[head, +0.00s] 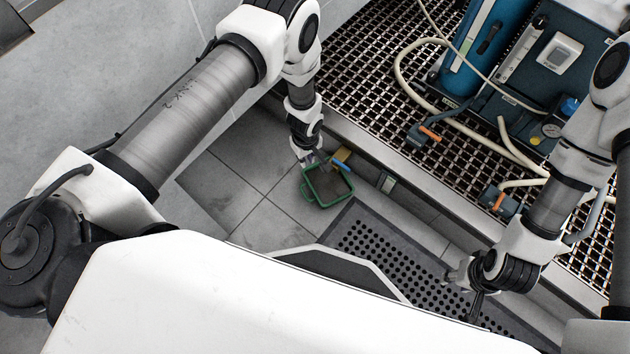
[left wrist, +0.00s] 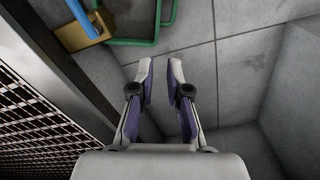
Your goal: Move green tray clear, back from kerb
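The green tray (head: 306,192) lies on the grey floor tiles close to the kerb (head: 425,198) of the grating. Its green rim also shows at the top of the left wrist view (left wrist: 130,42), cut off by the frame edge. My left gripper (head: 309,160) is at the tray's upper-left side in the head view. In the left wrist view its two fingers (left wrist: 160,68) stand apart with nothing between them, and the rim lies beyond the tips. My right gripper (head: 470,285) hangs over the black mat, far from the tray; its fingers are too small to judge.
A yellow block with a blue handle (head: 342,154) is between tray and kerb; it also shows in the left wrist view (left wrist: 78,34). A perforated black mat (head: 385,245) lies right of the tray. Hoses and a blue cylinder (head: 470,50) are on the grating. Left floor is clear.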

